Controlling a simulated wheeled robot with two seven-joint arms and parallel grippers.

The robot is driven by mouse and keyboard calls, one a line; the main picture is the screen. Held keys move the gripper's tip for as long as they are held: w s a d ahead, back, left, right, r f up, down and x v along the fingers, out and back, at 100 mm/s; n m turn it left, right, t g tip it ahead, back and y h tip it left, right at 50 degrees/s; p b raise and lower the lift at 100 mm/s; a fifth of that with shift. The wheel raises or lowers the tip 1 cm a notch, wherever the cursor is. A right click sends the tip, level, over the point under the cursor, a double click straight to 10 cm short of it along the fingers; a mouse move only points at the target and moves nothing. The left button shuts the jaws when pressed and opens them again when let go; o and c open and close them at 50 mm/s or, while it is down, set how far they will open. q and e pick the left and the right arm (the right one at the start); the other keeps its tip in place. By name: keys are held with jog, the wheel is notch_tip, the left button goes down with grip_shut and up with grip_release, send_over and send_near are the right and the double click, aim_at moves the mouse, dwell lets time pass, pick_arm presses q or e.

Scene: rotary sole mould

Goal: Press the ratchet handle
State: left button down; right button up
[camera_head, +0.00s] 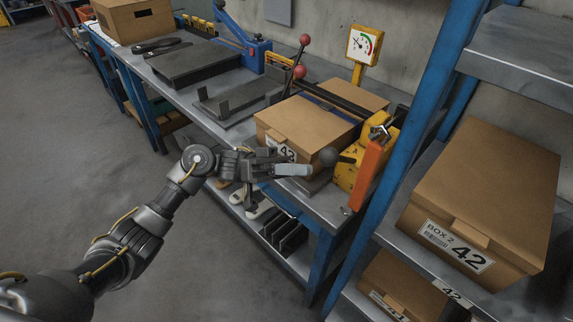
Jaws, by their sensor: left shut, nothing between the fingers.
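A yellow device (350,178) stands at the right end of the workbench, beside a cardboard box. An orange upright bar (368,168) is on its right side. A dark ball knob (328,157) on a short lever sticks out from its left side; I cannot tell for sure which of these parts is the ratchet handle. My left gripper (308,170) is shut and empty, reaching in from the left. Its fingertips are just left of and below the knob in the picture; I cannot tell whether they touch it. My right gripper is not in view.
The cardboard box (300,125) sits on the workbench (215,130) behind my gripper. Levers with red knobs (299,72) and a dial gauge (363,46) stand behind it. A blue-framed shelf (405,150) with boxes (490,190) closes off the right. Floor at left is clear.

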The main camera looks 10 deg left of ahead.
pick_arm(q)
jog(key=shift+w+d+f, duration=0.2)
jog(key=shift+d+f, duration=0.35)
jog(key=shift+f, duration=0.3)
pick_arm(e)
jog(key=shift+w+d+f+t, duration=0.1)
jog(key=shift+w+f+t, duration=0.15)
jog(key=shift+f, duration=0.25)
pick_arm(q)
jog(key=shift+a, duration=0.1)
jog(key=b+v, duration=0.3)
jog(key=v, duration=0.7)
jog(key=shift+w+a+r+b, duration=0.15)
jog(key=shift+a+r+b, duration=0.15)
jog(key=shift+a, duration=0.05)
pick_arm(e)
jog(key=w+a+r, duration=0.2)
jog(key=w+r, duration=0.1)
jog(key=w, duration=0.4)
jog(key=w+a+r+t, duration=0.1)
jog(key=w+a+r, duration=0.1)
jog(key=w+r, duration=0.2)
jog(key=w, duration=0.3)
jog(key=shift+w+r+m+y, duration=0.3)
